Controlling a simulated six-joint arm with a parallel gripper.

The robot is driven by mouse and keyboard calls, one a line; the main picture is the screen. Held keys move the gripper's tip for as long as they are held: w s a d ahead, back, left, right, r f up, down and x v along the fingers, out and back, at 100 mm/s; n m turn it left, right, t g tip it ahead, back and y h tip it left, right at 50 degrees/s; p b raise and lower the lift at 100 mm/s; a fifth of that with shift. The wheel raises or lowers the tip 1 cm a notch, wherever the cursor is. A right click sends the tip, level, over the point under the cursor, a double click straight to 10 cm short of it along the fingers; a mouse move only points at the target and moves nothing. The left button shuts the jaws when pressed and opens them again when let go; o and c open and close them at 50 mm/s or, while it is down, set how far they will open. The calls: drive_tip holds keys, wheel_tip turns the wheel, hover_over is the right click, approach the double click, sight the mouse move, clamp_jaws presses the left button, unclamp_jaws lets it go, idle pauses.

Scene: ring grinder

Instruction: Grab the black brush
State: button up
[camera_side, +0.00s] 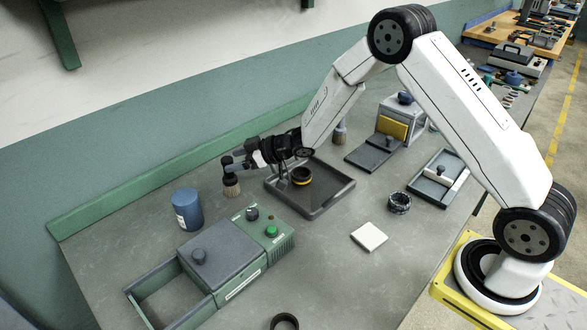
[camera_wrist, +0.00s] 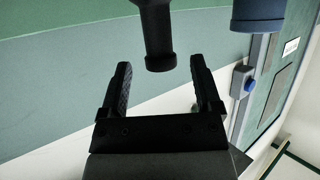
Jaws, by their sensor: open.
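In the wrist view, a dark handle (camera_wrist: 156,36), likely the brush's, hangs in from the top edge. Its rounded end lies ahead of and between the two black fingers of my gripper (camera_wrist: 160,64). The fingers are apart, with visible gaps on both sides of the handle. The bristles do not show in the wrist view.
A blue canister (camera_side: 187,209) stands left of the brush. A shallow dark tray (camera_side: 325,205) holding a dark and yellow ring (camera_side: 301,176) lies under my wrist. A green box (camera_side: 266,236) with a drawer is in front. Another brush (camera_side: 340,134) stands behind.

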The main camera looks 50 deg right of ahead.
sight(224, 177)
drive_tip(key=shift+x, duration=2.45)
clamp_jaws()
